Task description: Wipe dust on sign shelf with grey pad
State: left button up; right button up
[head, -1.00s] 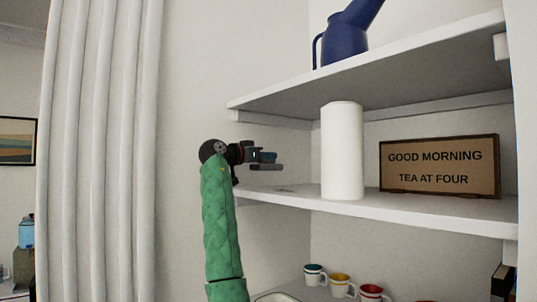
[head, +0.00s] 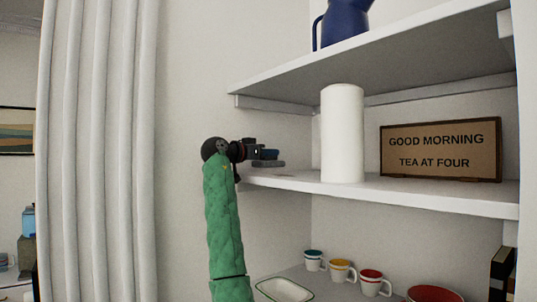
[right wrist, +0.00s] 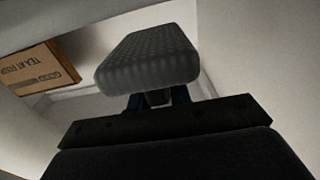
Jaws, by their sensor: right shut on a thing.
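The sign shelf (head: 430,201) is the white middle shelf. It bears a framed brown sign (head: 440,150) reading "GOOD MORNING TEA AT FOUR". My right gripper (head: 262,154) is at the shelf's left end, shut on the grey pad (head: 268,164). The pad is a textured block, large in the right wrist view (right wrist: 148,58), with blue parts beneath it. It appears just above the shelf's left end; I cannot tell whether it touches. A faint darker patch, perhaps dust (head: 256,175), shows below the pad. My left gripper is out of view.
A white cylinder (head: 342,135) stands on the shelf between pad and sign. The upper shelf (head: 400,62) with a blue watering can (head: 342,22) hangs above. Cups (head: 342,271), a tray (head: 283,290) and a red bowl (head: 434,294) are below. A curtain (head: 100,150) hangs left.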

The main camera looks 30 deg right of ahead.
jog(key=shift+d+f, duration=0.1)
jog(key=shift+d, duration=0.05)
pick_arm(q)
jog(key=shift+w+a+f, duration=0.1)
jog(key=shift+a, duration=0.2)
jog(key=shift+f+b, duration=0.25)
jog(key=shift+b, duration=0.05)
pick_arm(e)
jog(key=shift+f, duration=0.35)
